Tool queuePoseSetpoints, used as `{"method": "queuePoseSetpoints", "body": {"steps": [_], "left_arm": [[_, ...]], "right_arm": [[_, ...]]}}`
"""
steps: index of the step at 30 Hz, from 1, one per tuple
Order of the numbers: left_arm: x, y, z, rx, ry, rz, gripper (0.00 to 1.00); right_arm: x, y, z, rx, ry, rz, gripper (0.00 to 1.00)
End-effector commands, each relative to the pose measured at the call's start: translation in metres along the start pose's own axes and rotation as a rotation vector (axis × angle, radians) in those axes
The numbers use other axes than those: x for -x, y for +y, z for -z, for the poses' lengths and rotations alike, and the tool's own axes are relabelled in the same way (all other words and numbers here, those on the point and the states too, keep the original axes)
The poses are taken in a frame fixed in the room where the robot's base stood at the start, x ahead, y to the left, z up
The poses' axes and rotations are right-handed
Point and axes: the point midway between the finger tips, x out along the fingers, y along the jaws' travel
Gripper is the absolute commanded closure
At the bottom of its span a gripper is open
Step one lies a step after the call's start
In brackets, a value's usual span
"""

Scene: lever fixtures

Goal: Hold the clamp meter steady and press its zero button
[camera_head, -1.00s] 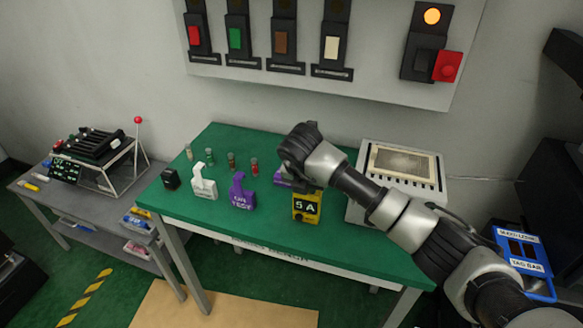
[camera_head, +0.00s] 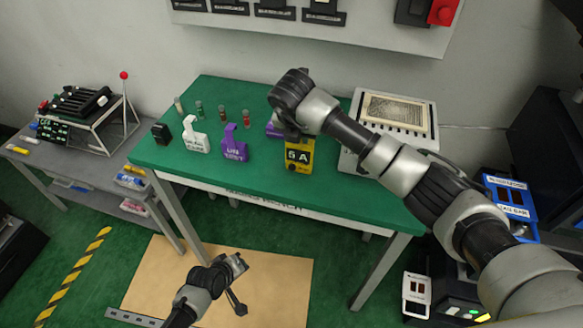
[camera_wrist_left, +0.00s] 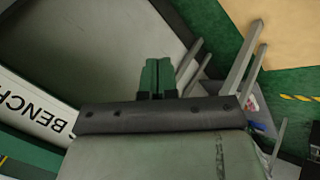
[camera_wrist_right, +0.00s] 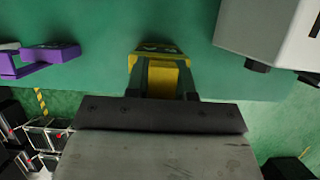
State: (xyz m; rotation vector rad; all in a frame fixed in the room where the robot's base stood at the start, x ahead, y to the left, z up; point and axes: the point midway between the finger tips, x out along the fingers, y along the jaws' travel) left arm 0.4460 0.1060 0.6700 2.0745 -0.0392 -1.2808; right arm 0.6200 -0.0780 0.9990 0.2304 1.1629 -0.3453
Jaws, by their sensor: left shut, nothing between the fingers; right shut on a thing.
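The clamp meter (camera_head: 299,156) is a yellow body with a black "5 A" display. It stands near the front edge of the green table, and a purple part (camera_head: 273,130) shows beside its top. My right gripper is shut on the yellow body (camera_wrist_right: 160,52), with one finger on each side in the right wrist view (camera_wrist_right: 162,88); the wrist partly covers the meter's top in the head view. My left gripper (camera_head: 238,268) is shut and empty, low in front of the table and apart from the meter. Its fingers also show in the left wrist view (camera_wrist_left: 157,78). I cannot make out the zero button.
White (camera_head: 194,138) and purple (camera_head: 235,146) clamp-shaped pieces and a small black block (camera_head: 161,133) stand left of the meter. Several small vials stand behind them. A grey-white framed panel (camera_head: 346,158) lies right of the meter. The green table's front edge (camera_head: 215,176) lies above my left gripper.

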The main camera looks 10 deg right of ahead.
Motion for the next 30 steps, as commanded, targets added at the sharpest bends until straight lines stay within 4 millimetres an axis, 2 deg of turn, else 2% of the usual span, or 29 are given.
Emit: {"method": "queuePoseSetpoints", "body": {"steps": [1, 3, 9, 12, 15, 21, 30], "left_arm": [[0.006, 0.025, 0.011, 0.027, 0.001, -0.042, 1.00], [0.015, 0.057, 0.021, 0.077, -0.011, -0.098, 1.00], [0.050, 0.144, 0.038, 0.202, -0.083, -0.243, 1.00], [0.069, 0.178, 0.038, 0.249, -0.131, -0.297, 1.00], [0.085, 0.202, 0.037, 0.282, -0.173, -0.332, 1.00], [0.101, 0.224, 0.033, 0.314, -0.221, -0.361, 1.00], [0.103, 0.226, 0.033, 0.317, -0.225, -0.363, 1.00]], "right_arm": [[0.000, 0.000, 0.000, 0.000, -0.001, 0.000, 1.00], [0.000, 0.000, 0.000, 0.000, -0.001, 0.000, 1.00], [0.000, 0.000, 0.000, 0.000, -0.001, 0.000, 1.00], [0.000, 0.000, 0.000, 0.000, -0.001, 0.000, 1.00], [0.000, 0.000, 0.000, 0.000, -0.001, 0.000, 1.00], [0.000, 0.000, 0.000, 0.000, 0.000, 0.000, 1.00], [0.000, 0.000, 0.000, 0.000, 0.000, 0.000, 1.00]]}}
